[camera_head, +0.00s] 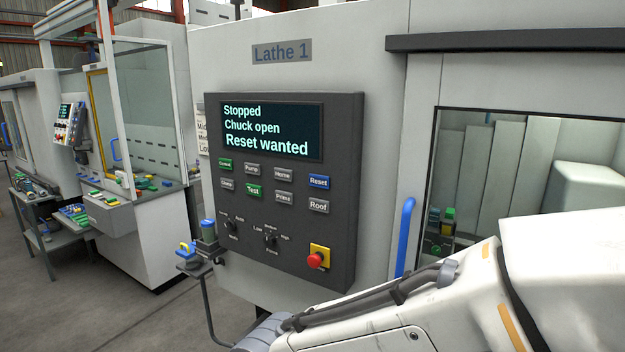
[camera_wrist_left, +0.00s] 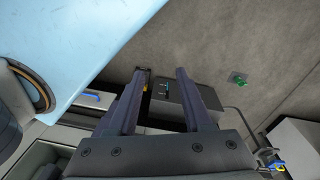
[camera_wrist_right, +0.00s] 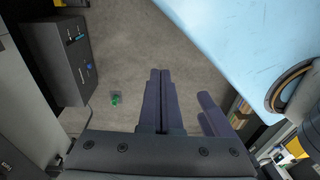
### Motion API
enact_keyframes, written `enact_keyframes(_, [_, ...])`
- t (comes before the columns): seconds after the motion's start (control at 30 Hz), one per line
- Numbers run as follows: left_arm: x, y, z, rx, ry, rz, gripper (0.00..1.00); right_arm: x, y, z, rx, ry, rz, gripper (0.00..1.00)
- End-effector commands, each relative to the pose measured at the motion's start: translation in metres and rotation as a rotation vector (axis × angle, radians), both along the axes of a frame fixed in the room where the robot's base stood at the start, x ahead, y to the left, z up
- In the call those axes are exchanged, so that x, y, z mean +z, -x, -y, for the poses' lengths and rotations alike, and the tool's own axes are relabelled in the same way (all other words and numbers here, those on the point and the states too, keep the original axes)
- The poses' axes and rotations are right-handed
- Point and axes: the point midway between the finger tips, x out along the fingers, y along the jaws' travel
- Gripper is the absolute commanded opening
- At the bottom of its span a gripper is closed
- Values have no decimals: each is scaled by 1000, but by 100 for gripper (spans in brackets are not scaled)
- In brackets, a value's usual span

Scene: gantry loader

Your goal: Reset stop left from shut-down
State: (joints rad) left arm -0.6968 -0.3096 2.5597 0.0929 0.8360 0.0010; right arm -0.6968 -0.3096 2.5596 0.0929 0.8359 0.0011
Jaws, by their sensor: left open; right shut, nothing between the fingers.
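The dark control panel (camera_head: 340,200) of Lathe 1 faces the head camera. Its screen (camera_head: 265,131) reads "Stopped", "Chuck open", "Reset wanted". The blue Reset button (camera_head: 318,182) is at the right of the upper button row. The red stop button (camera_head: 318,260) sits on a yellow plate at lower right; whether it is pressed in I cannot tell. My left gripper (camera_wrist_left: 163,72) is open and empty in its wrist view, with a dark box showing beyond its fingers. My right gripper (camera_wrist_right: 160,72) is shut and empty; a dark box is at left. Neither gripper shows in the head view.
A blue door handle (camera_head: 405,237) and the lathe window (camera_head: 520,170) are right of the panel. A small stand with a blue cup (camera_head: 208,231) is at the panel's lower left. My white arm covers the lower right. Other machines stand at far left, beyond open floor (camera_head: 110,315).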

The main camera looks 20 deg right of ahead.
Motion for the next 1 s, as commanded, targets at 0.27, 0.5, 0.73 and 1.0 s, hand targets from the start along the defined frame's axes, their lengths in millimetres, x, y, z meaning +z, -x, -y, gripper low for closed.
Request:
enact_keyframes(0.27, [2,0,0,0,0,0,85,1,-8,-3,15,-14,22,0])
enact_keyframes(0.5, [15,0,0,0,0,0,85,15,-111,-30,227,-111,337,0])
enact_keyframes(0.73, [32,0,0,-1,0,0,85,60,-265,-14,528,44,879,0])
enact_keyframes(1.0, [52,0,0,-1,0,0,85,141,-391,85,807,742,1343,0])
